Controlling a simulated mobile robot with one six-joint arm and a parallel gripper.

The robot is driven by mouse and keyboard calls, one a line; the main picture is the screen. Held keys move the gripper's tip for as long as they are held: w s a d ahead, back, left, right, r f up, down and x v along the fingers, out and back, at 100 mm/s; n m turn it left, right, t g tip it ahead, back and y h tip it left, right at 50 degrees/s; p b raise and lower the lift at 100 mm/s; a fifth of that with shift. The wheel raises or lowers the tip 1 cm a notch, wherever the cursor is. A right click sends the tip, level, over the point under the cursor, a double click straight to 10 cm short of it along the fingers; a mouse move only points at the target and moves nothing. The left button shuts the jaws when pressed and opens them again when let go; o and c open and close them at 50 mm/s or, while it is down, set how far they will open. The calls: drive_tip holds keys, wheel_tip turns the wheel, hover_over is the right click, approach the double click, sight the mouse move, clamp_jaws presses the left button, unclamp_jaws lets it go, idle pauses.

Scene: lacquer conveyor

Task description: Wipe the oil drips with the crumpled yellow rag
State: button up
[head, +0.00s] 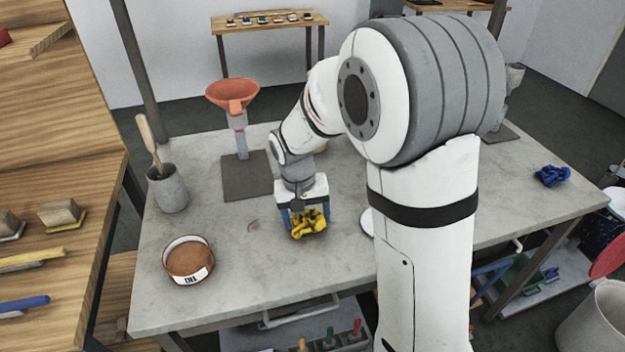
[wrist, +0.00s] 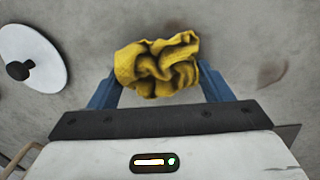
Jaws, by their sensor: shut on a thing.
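The crumpled yellow rag (head: 309,224) is between the blue fingers of my gripper (head: 306,222), low over the grey table (head: 230,300). In the wrist view the rag (wrist: 157,66) fills the gap between the fingertips (wrist: 158,75), and my gripper is shut on it. A faint brownish smudge, which looks like an oil drip, (wrist: 271,73) lies on the table to the right of the rag in the wrist view; it also shows left of my gripper in the head view (head: 253,226). I cannot tell whether the rag touches the table.
A bowl of brown material (head: 188,260) and a grey pot with a wooden tool (head: 168,190) stand at the left. An orange funnel on a stand (head: 232,95) is behind. A white disc with a black knob (wrist: 32,60) lies near my gripper. A blue cloth (head: 551,176) lies far right.

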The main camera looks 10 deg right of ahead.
drive_tip(key=shift+d, duration=0.85)
drive_tip(key=shift+w+d+r+p, duration=0.1)
drive_tip(key=shift+r+p, duration=0.25)
drive_tip(key=shift+r, duration=0.3)
drive_tip(key=shift+w+d+r+p, duration=0.1)
drive_tip(key=shift+r+p, duration=0.25)
drive_tip(key=shift+r, duration=0.25)
drive_tip(key=shift+s+a+r+p, duration=0.1)
drive_tip(key=shift+s+r+p, duration=0.05)
drive_tip(key=shift+r+p, duration=1.9)
drive_tip(key=shift+r, duration=0.75)
